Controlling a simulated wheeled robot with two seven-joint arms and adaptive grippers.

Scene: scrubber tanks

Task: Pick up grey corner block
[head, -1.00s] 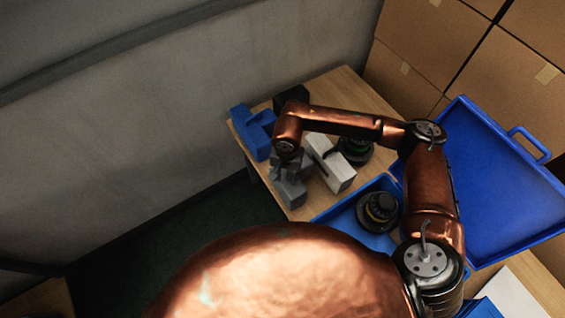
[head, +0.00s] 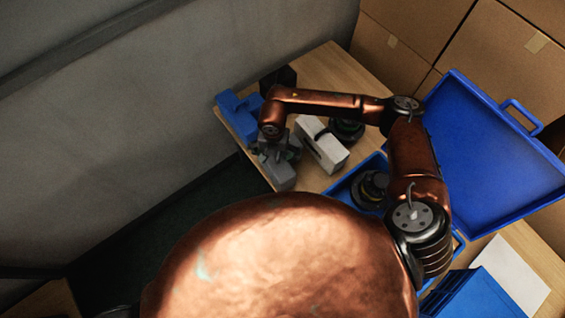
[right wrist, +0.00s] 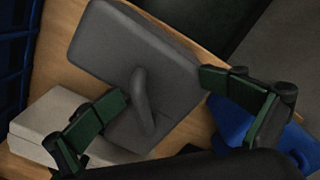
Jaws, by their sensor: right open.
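The grey corner block (head: 280,178) lies at the near left edge of the wooden table in the head view. In the right wrist view the grey block (right wrist: 130,60) fills the middle, a flat dark grey piece with a raised rounded handle-like part. My right gripper (head: 277,155) is right above it and partly hides it. In the right wrist view the right gripper (right wrist: 162,92) is open, with one green finger to each side of the block's narrower part and handle. I cannot tell whether the fingers touch it. My left gripper is not in view.
A white block (head: 322,148) lies close beside the grey one, and a blue block (head: 238,115) on its other side. A black block (head: 283,78) and a dark round part (head: 347,130) are behind. An open blue case (head: 490,150) stands to the right, with cardboard boxes (head: 410,40) behind.

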